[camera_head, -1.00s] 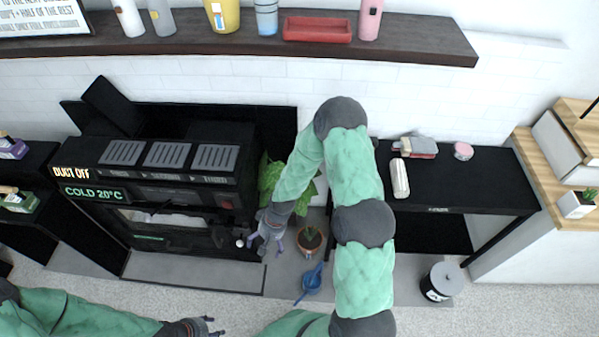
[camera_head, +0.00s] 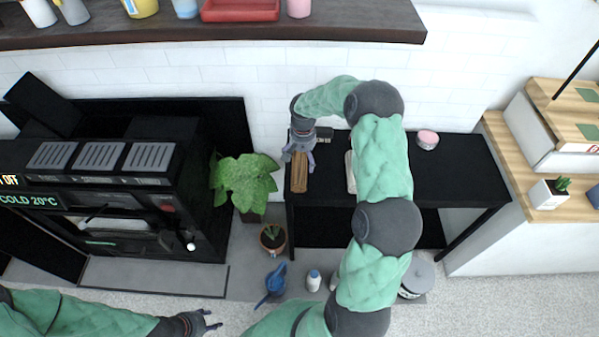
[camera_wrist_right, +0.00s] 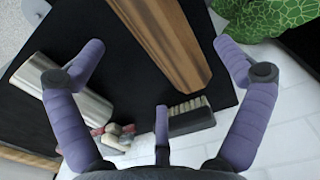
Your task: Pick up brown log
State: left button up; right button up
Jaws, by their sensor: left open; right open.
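The brown log (camera_head: 299,174), with dark and light wood stripes, lies at the left end of the black table (camera_head: 455,170). In the right wrist view the log (camera_wrist_right: 165,35) runs from the top edge toward the middle, between and beyond my open fingers. My right gripper (camera_head: 299,155) is open and empty at the log's back end, seemingly just above it; whether it touches is unclear. It also shows in the right wrist view (camera_wrist_right: 163,68). My left gripper (camera_head: 212,321) is open and empty at the lower left, far from the log.
A pale cylinder (camera_wrist_right: 82,98) and a brush (camera_wrist_right: 190,115) lie near the log. My right arm partly hides the table. A green plant (camera_head: 243,180) stands left of the table, with a small potted plant (camera_head: 272,238) and a blue watering can (camera_head: 272,282) on the floor.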

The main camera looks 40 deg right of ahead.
aim_at(302, 166)
jog(key=f+b, duration=0.1)
jog(key=f, duration=0.1)
jog(key=f+b, duration=0.1)
jog(key=f, duration=0.2)
jog(key=shift+s+a+f, duration=0.2)
jog(key=shift+f, duration=0.1)
jog(key=shift+f+b, duration=0.35)
jog(key=shift+f, duration=0.05)
jog(key=shift+r, duration=0.1)
jog(key=shift+c, duration=0.3)
jog(key=c, duration=1.4)
